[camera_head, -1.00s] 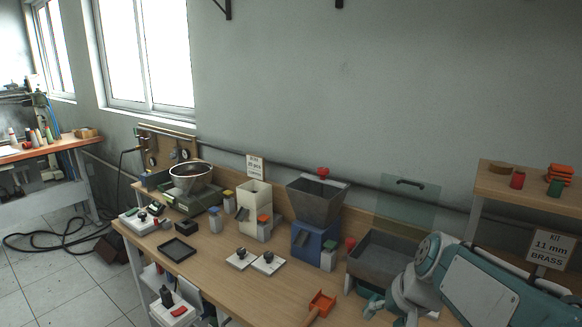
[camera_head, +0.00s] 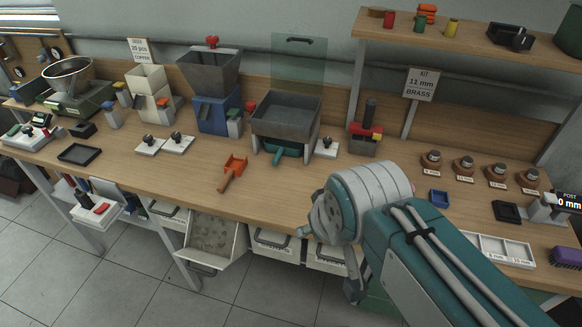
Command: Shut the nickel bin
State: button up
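A pale bin (camera_head: 213,243) under the front edge of the bench is tipped outward, open, with grey contents showing. Its label is not readable, so I cannot tell whether it is the nickel bin. Two more pale bins, one to its right (camera_head: 276,245) and one further right (camera_head: 327,257), sit under the bench and look shut; my arm partly covers the further one. My gripper (camera_head: 352,287) is below my arm's rounded joint, in front of the bench and right of the open bin. It is mostly hidden and its fingers cannot be made out.
The bench (camera_head: 120,155) carries a blue hopper machine (camera_head: 215,110), a grey tray hopper (camera_head: 287,117), an orange scoop (camera_head: 233,170) and brass kit pieces at right. A white shelf (camera_head: 95,208) juts out left of the open bin. The tiled floor (camera_head: 115,270) ahead is clear.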

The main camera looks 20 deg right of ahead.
aim_at(216, 242)
jog(key=k+l, duration=0.1)
jog(key=k, duration=0.25)
jog(key=k+l+z, duration=0.1)
jog(key=k, duration=0.3)
jog(key=k+l, duration=0.2)
jog(key=k, duration=0.15)
jog(key=j+z, duration=0.05)
